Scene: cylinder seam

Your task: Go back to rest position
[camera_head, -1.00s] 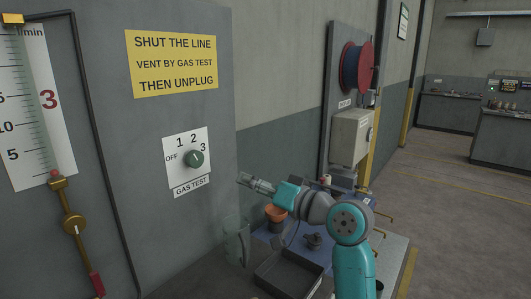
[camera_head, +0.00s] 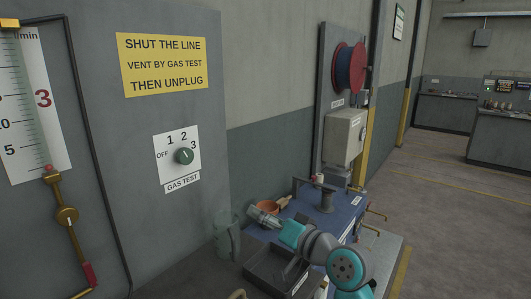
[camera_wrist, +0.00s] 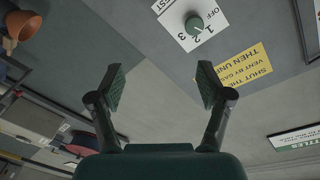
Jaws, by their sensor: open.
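My gripper (camera_head: 254,212) is in front of the blue bench, low and to the right of the grey panel. In the wrist view my gripper (camera_wrist: 160,82) has its two fingers wide apart with nothing between them. The knob's exact setting is too small to tell.
A clear jug (camera_head: 227,236) stands just left of my gripper. Floor at right is clear.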

